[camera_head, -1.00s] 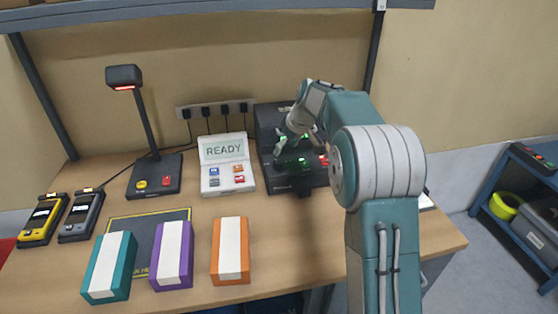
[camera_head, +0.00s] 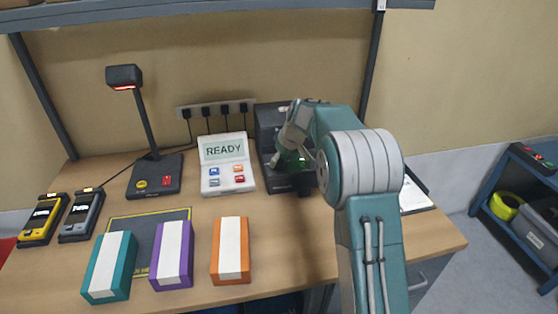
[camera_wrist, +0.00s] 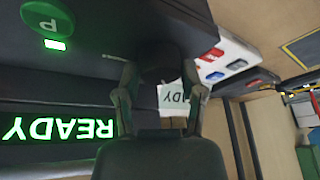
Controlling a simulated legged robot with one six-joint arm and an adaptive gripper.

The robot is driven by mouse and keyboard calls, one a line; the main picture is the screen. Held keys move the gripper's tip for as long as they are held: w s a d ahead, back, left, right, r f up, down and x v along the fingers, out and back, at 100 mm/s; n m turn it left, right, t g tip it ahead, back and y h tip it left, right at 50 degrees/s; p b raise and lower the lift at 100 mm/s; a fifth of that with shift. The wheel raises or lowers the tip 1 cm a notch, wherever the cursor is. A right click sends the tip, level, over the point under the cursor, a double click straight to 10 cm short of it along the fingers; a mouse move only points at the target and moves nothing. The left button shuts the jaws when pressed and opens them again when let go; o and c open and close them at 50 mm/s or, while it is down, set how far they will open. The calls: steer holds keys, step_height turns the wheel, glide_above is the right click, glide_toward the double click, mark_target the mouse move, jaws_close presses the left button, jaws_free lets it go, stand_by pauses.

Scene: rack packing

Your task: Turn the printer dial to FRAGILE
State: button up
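The black printer (camera_head: 268,120) stands at the back of the bench, partly hidden behind my arm. In the wrist view, its dark face shows a green round P button (camera_wrist: 47,20), a small green light and a lit green READY display (camera_wrist: 60,129), upside down. A dark rounded knob, seemingly the dial (camera_wrist: 160,62), sticks out between the fingertips of my gripper (camera_wrist: 160,75). The fingers are apart, one on each side of it; I cannot tell whether they touch it. The dial's pointer and its labels are not readable. In the head view my gripper (camera_head: 292,158) is at the printer's front.
A white READY unit (camera_head: 226,160) with coloured buttons stands left of the printer. Further left are a scanner stand (camera_head: 152,178) and two handheld devices. Teal, purple and orange boxes (camera_head: 230,250) lie in front. A white sheet (camera_head: 414,197) lies at right.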

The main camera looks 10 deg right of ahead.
steer(key=shift+f+m, duration=0.1)
steer(key=shift+m, duration=0.3)
steer(key=m, duration=0.2)
steer(key=m+t+h, duration=0.1)
steer(key=shift+s+a+m+h, duration=0.1)
steer(key=shift+m+h, duration=0.2)
steer(key=shift+m, duration=0.1)
steer(key=m+h, duration=0.1)
steer(key=m, duration=0.3)
steer(key=shift+f+m+h, duration=0.1)
steer(key=shift+m+h, duration=0.2)
steer(key=shift+h, duration=0.1)
steer(key=m, duration=0.2)
steer(key=m+h, duration=0.1)
steer(key=m, duration=0.1)
steer(key=shift+a+h, duration=0.1)
steer(key=shift+h, duration=0.2)
steer(key=m+g+h, duration=0.1)
steer(key=m, duration=0.3)
steer(key=shift+m, duration=0.3)
steer(key=shift+g, duration=0.3)
steer(key=o, duration=1.2)
steer(key=shift+a, duration=0.1)
steer(key=shift+c, duration=0.2)
steer(key=shift+h, duration=0.3)
